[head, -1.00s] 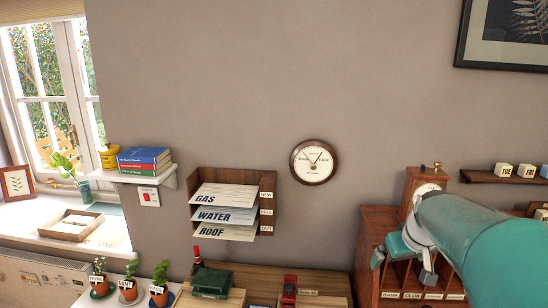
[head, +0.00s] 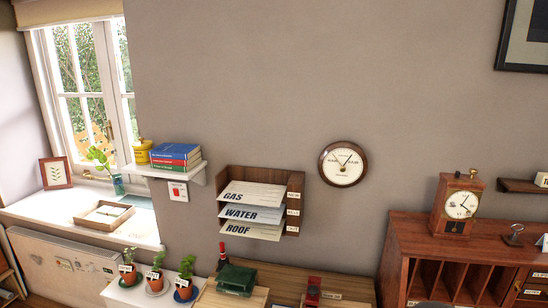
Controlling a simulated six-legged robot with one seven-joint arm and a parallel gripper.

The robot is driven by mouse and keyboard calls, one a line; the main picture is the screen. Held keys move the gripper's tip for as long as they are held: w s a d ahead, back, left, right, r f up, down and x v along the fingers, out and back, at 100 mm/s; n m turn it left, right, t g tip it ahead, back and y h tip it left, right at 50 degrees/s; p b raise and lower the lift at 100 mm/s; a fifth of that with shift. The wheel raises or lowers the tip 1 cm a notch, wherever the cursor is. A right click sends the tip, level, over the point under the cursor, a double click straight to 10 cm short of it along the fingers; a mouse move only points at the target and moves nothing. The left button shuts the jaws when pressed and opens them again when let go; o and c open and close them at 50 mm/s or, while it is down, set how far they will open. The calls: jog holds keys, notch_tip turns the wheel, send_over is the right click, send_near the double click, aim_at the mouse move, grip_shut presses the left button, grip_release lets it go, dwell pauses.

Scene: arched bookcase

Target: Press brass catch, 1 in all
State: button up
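A wooden clock (head: 458,205) with a white dial stands upright on top of the reddish-brown desk cabinet (head: 415,243) at the right. A small brass fitting (head: 473,173) shows on top of the clock. I cannot tell whether either is the brass catch; no other catch can be made out. My gripper is not in view.
A dark metal object (head: 514,234) stands right of the clock. A small shelf (head: 520,187) juts from the wall at the right edge. A letter rack (head: 294,203), round dial (head: 343,163) and book shelf (head: 160,171) hang on the wall. Potted plants (head: 155,278) stand at lower left.

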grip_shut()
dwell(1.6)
